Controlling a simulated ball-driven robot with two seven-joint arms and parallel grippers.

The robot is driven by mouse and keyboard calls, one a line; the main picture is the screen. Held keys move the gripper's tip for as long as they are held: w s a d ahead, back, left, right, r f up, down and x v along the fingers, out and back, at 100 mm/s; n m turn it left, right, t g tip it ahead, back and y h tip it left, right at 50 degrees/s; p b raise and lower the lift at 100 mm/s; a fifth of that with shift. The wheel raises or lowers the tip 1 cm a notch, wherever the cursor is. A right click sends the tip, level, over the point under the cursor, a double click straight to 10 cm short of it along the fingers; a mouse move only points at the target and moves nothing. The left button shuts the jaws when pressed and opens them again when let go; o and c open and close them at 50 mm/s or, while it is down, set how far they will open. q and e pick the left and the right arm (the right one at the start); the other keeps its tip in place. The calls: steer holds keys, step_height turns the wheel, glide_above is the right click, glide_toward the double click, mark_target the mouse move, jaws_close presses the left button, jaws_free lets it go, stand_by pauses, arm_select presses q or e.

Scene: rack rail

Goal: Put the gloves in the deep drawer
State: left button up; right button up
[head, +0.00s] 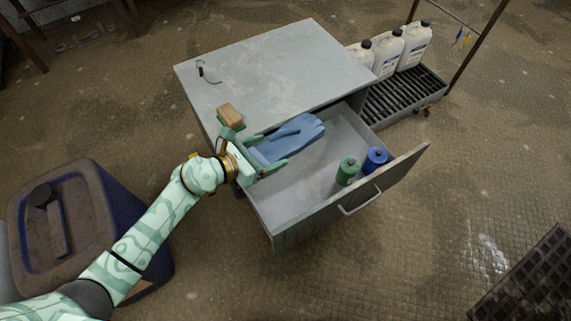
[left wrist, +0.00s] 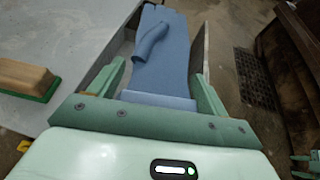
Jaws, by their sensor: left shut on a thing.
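The blue gloves (head: 292,135) are in my left gripper (head: 268,156), which is shut on their cuff end. The gloves extend away from the fingers over the open deep drawer (head: 300,188), near its cabinet side. In the left wrist view the gloves (left wrist: 165,55) lie between the two green fingers (left wrist: 160,92) and stretch forward. I cannot tell whether the gloves touch the drawer floor. In the drawer, a green canister (head: 347,171) and a blue canister (head: 375,160) stand near the front right. My right gripper is not clearly seen in the head view.
The grey cabinet top (head: 280,65) holds a wood-backed brush (head: 230,115) by its near edge and a small dark hook-like item (head: 203,72). White jugs (head: 388,52) stand behind on a grate (head: 400,98). A large blue bin (head: 75,225) stands left.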

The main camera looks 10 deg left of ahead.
arm_select(q)
steer(key=w+d+f+b, duration=0.2)
steer(key=d+f+b, duration=0.2)
steer(key=f, duration=0.7)
steer(key=shift+d+f+b, duration=0.2)
steer(key=shift+f+b, duration=0.1)
steer(key=shift+b, duration=1)
arm_select(e)
steer(key=w+r+n+t+h, duration=0.1)
steer(key=w+r, duration=0.4)
steer(key=w, duration=0.5)
steer(key=shift+d+r, duration=0.15)
steer(key=shift+d, duration=0.1)
arm_select(q)
steer(key=o, duration=1.1)
